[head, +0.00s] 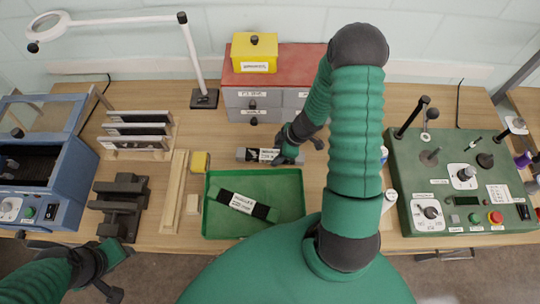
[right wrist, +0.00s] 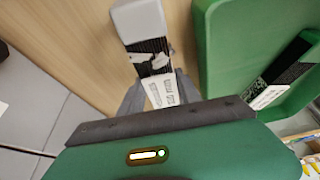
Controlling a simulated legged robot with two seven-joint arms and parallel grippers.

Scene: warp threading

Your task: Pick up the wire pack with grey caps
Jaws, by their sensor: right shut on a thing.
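The wire pack with grey caps (head: 257,155) lies on the table just behind the green tray, with dark wires and a white label. In the right wrist view, one grey cap (right wrist: 138,20) and the dark wires show beyond my fingers. My right gripper (head: 285,151) is at the pack's right part. In the right wrist view, my right gripper (right wrist: 155,92) has its fingers on both sides of the pack at its label, shut on it. I cannot tell whether the pack is clear of the table. My left gripper (head: 120,272) is at the lower left, fingers apart and empty.
The green tray (head: 209,215) holds another pack with green caps (head: 242,204). A grey drawer unit with a red top (head: 290,60) stands behind. A green control panel (head: 450,150) is at the right.

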